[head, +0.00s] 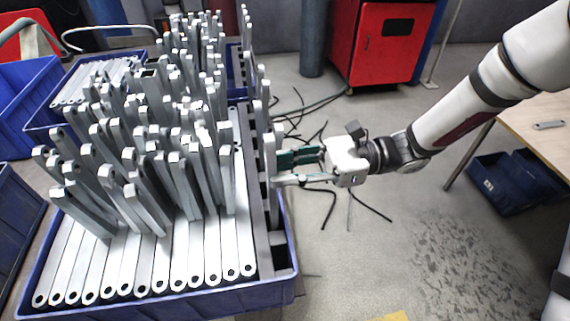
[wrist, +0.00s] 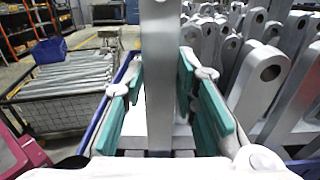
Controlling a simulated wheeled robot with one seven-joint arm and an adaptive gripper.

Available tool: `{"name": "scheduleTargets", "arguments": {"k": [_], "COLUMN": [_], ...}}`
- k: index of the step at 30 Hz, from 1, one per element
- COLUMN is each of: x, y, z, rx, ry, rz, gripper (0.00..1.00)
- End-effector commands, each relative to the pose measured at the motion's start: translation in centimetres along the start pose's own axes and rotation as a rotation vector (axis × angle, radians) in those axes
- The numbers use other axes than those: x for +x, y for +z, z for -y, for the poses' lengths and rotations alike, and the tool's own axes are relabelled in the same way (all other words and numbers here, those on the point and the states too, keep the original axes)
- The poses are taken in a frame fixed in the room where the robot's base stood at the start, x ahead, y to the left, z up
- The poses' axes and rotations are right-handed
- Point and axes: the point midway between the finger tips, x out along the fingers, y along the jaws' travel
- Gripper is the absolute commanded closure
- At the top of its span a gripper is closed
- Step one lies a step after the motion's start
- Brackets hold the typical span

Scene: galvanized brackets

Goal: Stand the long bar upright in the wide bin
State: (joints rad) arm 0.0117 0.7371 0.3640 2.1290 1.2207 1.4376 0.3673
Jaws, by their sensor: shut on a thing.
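A long grey bar (head: 270,160) stands upright at the right side of the wide blue bin (head: 200,302). My gripper (head: 281,169) reaches in from the right and is shut on this bar. In the wrist view the bar (wrist: 159,75) runs vertically between the green finger pads of my gripper (wrist: 160,95). Its top end is cut off there. The bin holds flat-lying bars and many upright ones to the left of the held bar. The held bar's lower end is hidden, so I cannot tell whether it touches the bin floor.
More blue bins stand at the left (head: 22,95). A red cabinet (head: 385,45) and a dark cylinder (head: 313,40) are behind. A wooden table (head: 540,130) is at the right, with a small bar on it. Cables (head: 325,190) lie on the open floor.

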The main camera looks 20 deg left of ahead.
Motion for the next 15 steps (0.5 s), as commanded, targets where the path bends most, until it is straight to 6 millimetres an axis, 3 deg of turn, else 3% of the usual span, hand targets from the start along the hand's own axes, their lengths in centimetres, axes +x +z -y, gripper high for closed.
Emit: {"name": "scheduleTargets", "arguments": {"k": [8,9,12,15], "x": [0.02,0.02,0.02,0.01], "y": [0.01,0.01,0.00,-0.01], "z": [-0.01,-0.01,-0.01,-0.01], "rx": [0.000,0.000,0.000,0.000], "ry": [0.001,0.001,0.001,0.000], "rz": [0.002,0.002,0.001,0.001], "gripper": [1.00,0.72,0.50,0.50]}}
